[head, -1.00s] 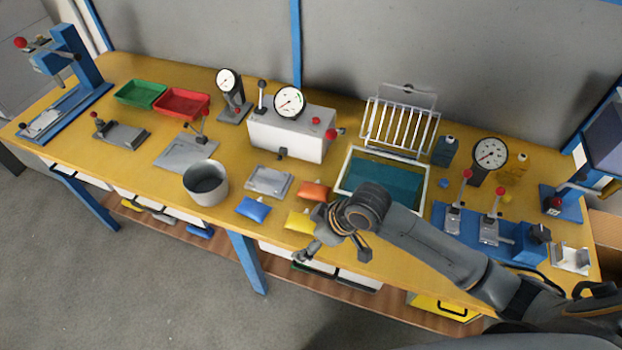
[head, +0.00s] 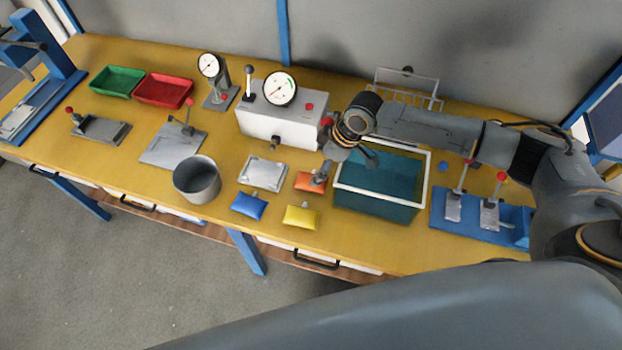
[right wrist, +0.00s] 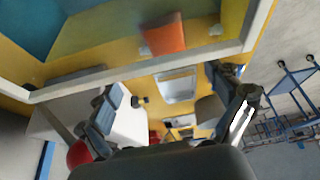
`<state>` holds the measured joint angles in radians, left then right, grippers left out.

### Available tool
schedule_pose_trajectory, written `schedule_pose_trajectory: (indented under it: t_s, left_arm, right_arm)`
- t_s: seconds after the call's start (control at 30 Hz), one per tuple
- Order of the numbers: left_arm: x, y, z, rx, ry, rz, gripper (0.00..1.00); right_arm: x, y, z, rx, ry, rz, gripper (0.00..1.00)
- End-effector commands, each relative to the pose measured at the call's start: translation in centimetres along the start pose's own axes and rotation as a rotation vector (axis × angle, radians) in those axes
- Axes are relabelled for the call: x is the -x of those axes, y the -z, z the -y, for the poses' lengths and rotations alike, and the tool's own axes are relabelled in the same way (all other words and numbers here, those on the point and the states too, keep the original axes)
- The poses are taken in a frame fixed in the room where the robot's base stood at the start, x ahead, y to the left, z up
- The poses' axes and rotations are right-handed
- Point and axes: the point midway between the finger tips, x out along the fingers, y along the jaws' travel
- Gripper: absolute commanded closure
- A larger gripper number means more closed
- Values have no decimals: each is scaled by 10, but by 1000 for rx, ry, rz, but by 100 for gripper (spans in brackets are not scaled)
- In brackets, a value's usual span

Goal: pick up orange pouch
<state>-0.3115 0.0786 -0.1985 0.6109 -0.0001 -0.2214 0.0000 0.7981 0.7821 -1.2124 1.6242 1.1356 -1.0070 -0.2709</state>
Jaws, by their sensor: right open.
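The orange pouch (head: 307,182) lies flat on the yellow bench, between the grey plate and the glass-walled tank with a white rim. It also shows near the top of the right wrist view (right wrist: 165,36), beyond the white rim. My right gripper (head: 346,168) is open and empty, with its fingers spread. In the head view one finger overlaps the pouch's right end and the other is over the tank. I cannot tell whether a finger touches the pouch. My left gripper is not in view.
The tank (head: 380,190) is close on the right, with a white rack behind it. A yellow pouch (head: 301,217) and a blue pouch (head: 249,206) lie in front. The grey plate (head: 263,172) is left, and a white gauge box (head: 280,122) stands behind.

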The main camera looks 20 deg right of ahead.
Motion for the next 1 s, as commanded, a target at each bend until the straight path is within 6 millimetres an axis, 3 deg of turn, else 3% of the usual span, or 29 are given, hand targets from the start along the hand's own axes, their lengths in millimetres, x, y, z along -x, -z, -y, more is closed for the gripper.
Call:
schedule_pose_trajectory:
  t_s: [0.3, 0.53, 0.83, 0.87, 1.0]
  left_arm:
    - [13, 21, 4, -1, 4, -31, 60]
    - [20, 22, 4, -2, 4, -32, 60]
    - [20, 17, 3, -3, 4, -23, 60]
    - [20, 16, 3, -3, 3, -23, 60]
    - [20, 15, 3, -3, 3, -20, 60]
  right_arm:
    - [-26, -3, 6, 0, 3, 2, 8]
    - [-58, -6, 8, 0, 0, 1, 8]
    - [-64, -7, 8, 1, -1, -1, 8]
    - [-64, -7, 8, 1, -1, -1, 10]
    - [-64, -7, 8, 1, -1, -1, 39]
